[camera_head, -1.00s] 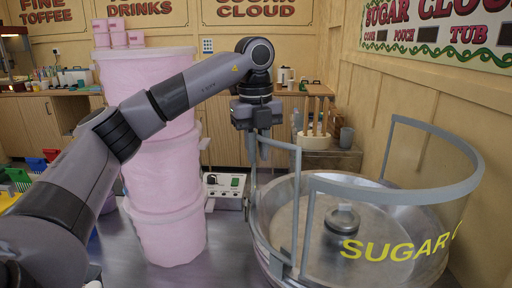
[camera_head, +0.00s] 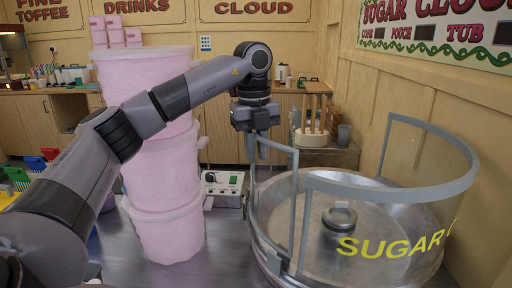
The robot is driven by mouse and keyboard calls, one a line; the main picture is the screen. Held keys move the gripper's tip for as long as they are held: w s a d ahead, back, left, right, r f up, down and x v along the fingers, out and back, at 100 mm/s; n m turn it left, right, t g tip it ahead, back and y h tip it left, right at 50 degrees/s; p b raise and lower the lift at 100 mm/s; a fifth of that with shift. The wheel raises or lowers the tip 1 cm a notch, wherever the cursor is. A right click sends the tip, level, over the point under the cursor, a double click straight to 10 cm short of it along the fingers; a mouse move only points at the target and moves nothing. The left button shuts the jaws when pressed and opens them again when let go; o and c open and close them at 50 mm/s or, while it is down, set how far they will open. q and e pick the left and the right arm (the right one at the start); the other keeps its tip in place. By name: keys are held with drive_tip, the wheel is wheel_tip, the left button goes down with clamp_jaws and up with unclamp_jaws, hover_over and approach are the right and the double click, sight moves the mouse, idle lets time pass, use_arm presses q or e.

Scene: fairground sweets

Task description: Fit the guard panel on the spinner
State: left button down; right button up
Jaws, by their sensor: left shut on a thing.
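The spinner (camera_head: 262,228) is a wide metal bowl with a round hub (camera_head: 340,218) in the middle, at the lower right. A clear curved guard with a grey frame and yellow "SUGAR" lettering (camera_head: 390,245) stands around its front and right. The guard panel (camera_head: 293,190), a narrower clear piece with grey posts and top rail, stands upright at the spinner's left side. My left gripper (camera_head: 260,150) points down and is shut on the panel's top at its far left end. The panel's lower edge is close to the bowl rim; I cannot tell whether it is seated. My right gripper is not in view.
Stacked pink tubs (camera_head: 165,230) stand left of the spinner, close behind my left arm. A control box (camera_head: 222,187) sits between them and the spinner. A wall borders the right.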

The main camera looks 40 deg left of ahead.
sight(254, 175)
use_arm(q)
drive_tip(key=shift+s+a+f+b, duration=0.15)
drive_tip(key=shift+f+b, duration=0.25)
drive_tip(key=shift+f, duration=0.6)
drive_tip(key=shift+s+d+f+b, duration=0.3)
drive_tip(key=shift+s+f+b, duration=0.05)
drive_tip(key=shift+f, duration=0.05)
idle(0.3)
drive_tip(key=c, duration=1.2)
unclamp_jaws()
drive_tip(key=shift+o, duration=1)
drive_tip(key=shift+w+a+f, duration=0.2)
drive_tip(key=shift+w, duration=0.05)
drive_tip(key=shift+d+r, duration=0.1)
drive_tip(key=shift+r, duration=0.05)
drive_tip(key=o, duration=0.6)
drive_tip(key=shift+c, duration=0.2)
drive_tip(key=shift+r, duration=0.15)
